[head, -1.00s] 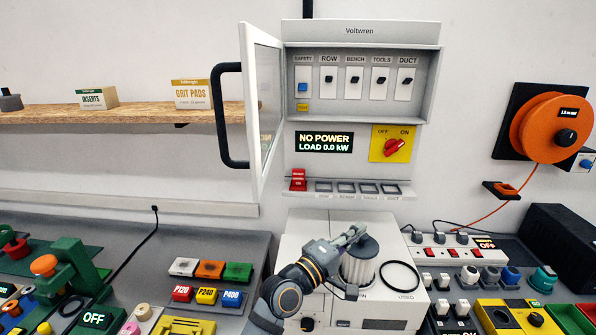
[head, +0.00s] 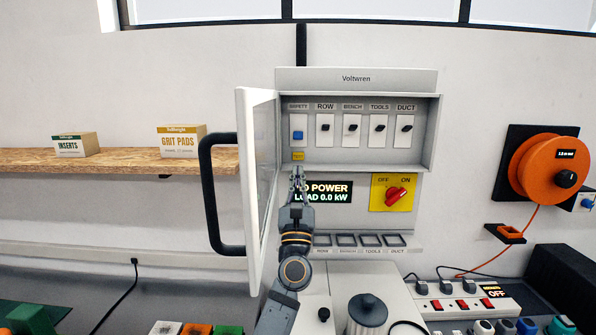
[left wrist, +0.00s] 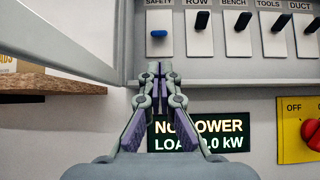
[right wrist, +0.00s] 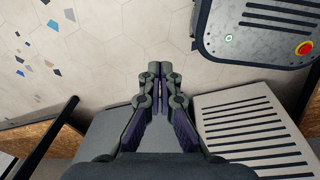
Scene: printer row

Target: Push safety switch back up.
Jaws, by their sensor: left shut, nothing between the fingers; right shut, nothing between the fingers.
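The safety switch (head: 298,135) is the leftmost in the row inside the open Voltwren cabinet (head: 356,78). Its blue lever sits lower than the black levers beside it. It also shows in the left wrist view (left wrist: 158,34), just above the fingertips. My left gripper (head: 297,172) is shut and empty, pointing up, in front of the cabinet just below the safety switch and its yellow test button (head: 298,156). It appears apart from the switch. My right gripper (right wrist: 160,68) is shut and empty, over the floor.
The cabinet door (head: 262,190) stands open to the left of my left arm, with a black handle (head: 213,195). The display (head: 335,197) reads no power and is partly covered by my gripper. A red knob (head: 396,196) is to the right. A shelf (head: 110,160) is at left.

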